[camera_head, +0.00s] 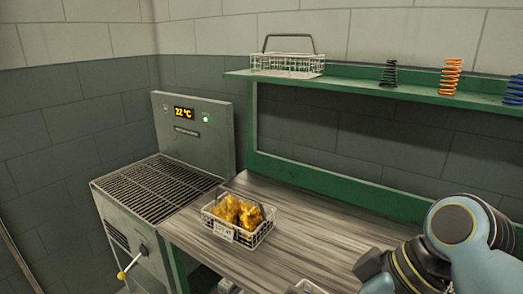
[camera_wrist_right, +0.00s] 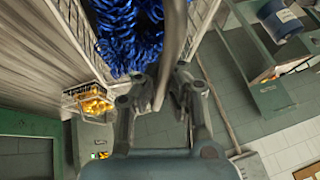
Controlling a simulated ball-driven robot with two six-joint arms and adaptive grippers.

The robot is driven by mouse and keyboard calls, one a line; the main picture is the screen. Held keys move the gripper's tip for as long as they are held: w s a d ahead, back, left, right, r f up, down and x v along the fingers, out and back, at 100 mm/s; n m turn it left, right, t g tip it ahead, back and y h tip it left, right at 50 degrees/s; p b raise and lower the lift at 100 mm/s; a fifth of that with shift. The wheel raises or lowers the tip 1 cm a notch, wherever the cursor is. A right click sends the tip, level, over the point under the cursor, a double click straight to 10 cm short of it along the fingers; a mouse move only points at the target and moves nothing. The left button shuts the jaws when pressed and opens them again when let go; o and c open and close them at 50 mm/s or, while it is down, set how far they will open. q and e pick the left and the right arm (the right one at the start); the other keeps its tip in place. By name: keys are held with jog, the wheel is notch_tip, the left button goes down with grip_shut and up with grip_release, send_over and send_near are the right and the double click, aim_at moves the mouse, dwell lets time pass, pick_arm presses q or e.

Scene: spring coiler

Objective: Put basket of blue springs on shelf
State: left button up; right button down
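In the right wrist view, a wire basket (camera_wrist_right: 78,38) filled with blue springs (camera_wrist_right: 127,32) is right in front of my right gripper (camera_wrist_right: 167,82). Its grey handle (camera_wrist_right: 178,25) runs between the fingers, which look closed on it. The head view shows my right arm at the lower right, its gripper out of frame. A piece of white rim (camera_head: 311,287) shows at the bottom edge there. The green shelf (camera_head: 350,84) holds an empty wire basket (camera_head: 288,65) at left, then a black spring (camera_head: 389,73), an orange spring (camera_head: 450,76) and a blue spring (camera_head: 514,89). My left gripper is not in view.
A basket of golden springs (camera_head: 239,219) stands on the wooden bench (camera_head: 310,228), also seen in the wrist view (camera_wrist_right: 92,103). A grey machine with a grille (camera_head: 160,188) stands left of the bench. The shelf is bare in front of the springs' gaps.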

jog(key=shift+w+f+b, duration=0.1)
jog(key=shift+f+b, duration=0.55)
jog(key=shift+f, duration=0.2)
notch_tip(320, 180, down, 18)
jog(key=b, duration=1.7)
jog(key=shift+s, duration=0.25)
